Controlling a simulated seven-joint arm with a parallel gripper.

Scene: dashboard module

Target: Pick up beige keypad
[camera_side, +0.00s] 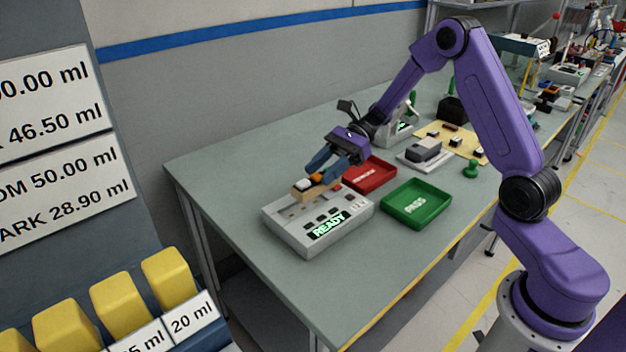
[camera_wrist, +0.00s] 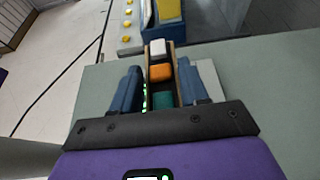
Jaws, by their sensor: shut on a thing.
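The beige keypad (camera_side: 306,192) is a narrow tan block with coloured keys on top. In the wrist view the keypad (camera_wrist: 174,62) shows a white, an orange and a teal key in a row. My gripper (camera_side: 333,165) is shut on it, with a blue finger on each side; the jaws also show in the wrist view (camera_wrist: 160,88). The keypad is over the light grey module (camera_side: 292,238), which has a lit READY display. I cannot tell whether the keypad touches the module or is just above it.
A green PASS tray (camera_side: 447,220) and a red tray (camera_side: 386,165) lie to the right of the module. A grey device (camera_side: 424,150) and a yellow mat (camera_side: 432,131) with small parts are farther back. The table's front left area is clear.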

